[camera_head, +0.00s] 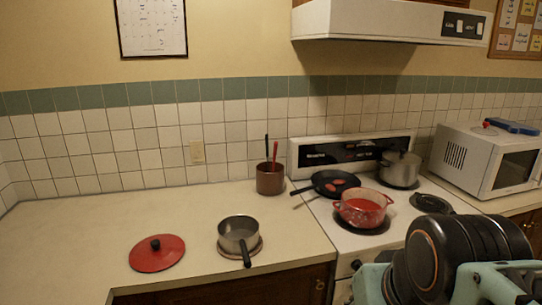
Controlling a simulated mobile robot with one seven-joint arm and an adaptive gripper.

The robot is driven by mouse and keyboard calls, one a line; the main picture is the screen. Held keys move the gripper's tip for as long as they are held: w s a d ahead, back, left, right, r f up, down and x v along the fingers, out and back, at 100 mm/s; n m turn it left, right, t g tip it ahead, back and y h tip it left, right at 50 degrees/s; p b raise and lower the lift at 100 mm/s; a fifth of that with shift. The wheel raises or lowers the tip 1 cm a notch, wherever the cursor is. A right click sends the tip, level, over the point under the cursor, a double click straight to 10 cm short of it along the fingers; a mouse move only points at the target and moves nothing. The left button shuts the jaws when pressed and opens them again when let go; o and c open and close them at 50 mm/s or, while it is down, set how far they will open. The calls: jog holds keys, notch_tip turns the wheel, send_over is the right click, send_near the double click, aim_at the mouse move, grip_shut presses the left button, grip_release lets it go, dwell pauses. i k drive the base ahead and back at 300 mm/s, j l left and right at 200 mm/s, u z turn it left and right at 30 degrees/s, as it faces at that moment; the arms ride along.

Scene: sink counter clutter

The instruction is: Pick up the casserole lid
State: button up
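The casserole lid (157,254) is a round red lid with a black knob. It lies knob up and flat on the left part of the counter, fully visible. A red casserole pot (363,209) without a lid stands on a front stove burner. My arm shows as black and teal links at the bottom right, in front of the stove, far to the right of the lid. My gripper's fingers do not show.
A small saucepan (239,237) stands right of the lid, its handle toward the front edge. A brown utensil pot (270,179) stands by the stove (334,230). A black pan (335,183) and a grey pot (399,168) are on the stove. The microwave (487,158) is right. Counter around the lid is clear.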

aim_at(157, 252)
jog(key=u, duration=1.25)
jog(key=z, duration=1.65)
jog(key=u, duration=1.4)
jog(key=i, duration=0.05)
